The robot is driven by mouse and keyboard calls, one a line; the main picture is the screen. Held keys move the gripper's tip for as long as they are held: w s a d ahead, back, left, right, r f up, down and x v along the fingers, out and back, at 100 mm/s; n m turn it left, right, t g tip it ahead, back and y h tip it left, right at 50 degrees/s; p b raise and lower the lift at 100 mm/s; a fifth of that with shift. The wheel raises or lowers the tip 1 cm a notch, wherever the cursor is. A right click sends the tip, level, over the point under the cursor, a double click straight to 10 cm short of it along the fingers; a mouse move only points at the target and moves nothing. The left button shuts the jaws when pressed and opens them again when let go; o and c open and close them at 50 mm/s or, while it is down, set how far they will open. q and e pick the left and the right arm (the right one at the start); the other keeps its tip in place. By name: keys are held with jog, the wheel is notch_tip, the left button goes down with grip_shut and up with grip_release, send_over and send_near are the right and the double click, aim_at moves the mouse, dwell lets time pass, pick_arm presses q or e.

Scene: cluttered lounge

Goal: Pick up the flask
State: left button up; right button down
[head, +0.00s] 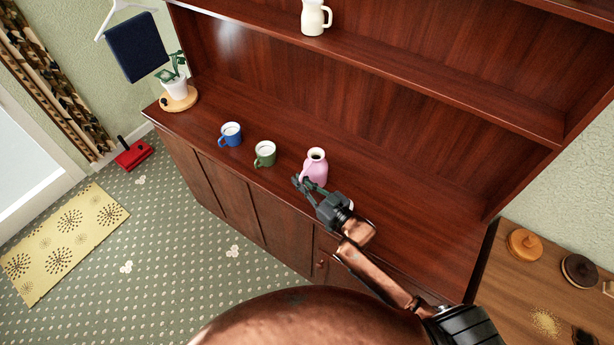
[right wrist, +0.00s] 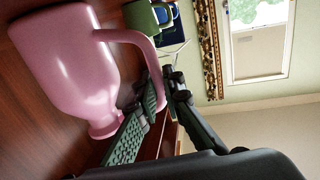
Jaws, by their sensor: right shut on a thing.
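The pink flask (head: 315,168), a rounded vessel with a narrow neck and a side handle, stands upright near the front edge of the wooden cabinet top. My right gripper (head: 303,184) reaches it from the front. In the right wrist view the flask (right wrist: 65,60) fills the left side, and the gripper's fingers (right wrist: 160,88) are closed around its handle, with the handle's lower part partly hidden between them. I cannot see a gap between the flask and the cabinet top. My left gripper is not in view.
A green mug (head: 265,154) and a blue mug (head: 230,134) stand left of the flask. A potted plant (head: 177,85) is at the far left end. A cream jug (head: 314,18) stands on the shelf above. The cabinet top (head: 410,225) to the right is mostly clear.

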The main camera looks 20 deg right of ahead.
jog(key=shift+r, duration=0.6)
notch_tip(320, 180, up, 2)
jog(key=shift+r, duration=0.1)
jog(key=s+a+r+p, duration=0.2)
jog(key=s+a+r, duration=0.5)
jog(key=s+r, duration=0.3)
jog(key=shift+s+a, duration=0.15)
jog(key=shift+s, duration=0.85)
jog(key=c, duration=2.7)
grip_release()
grip_shut()
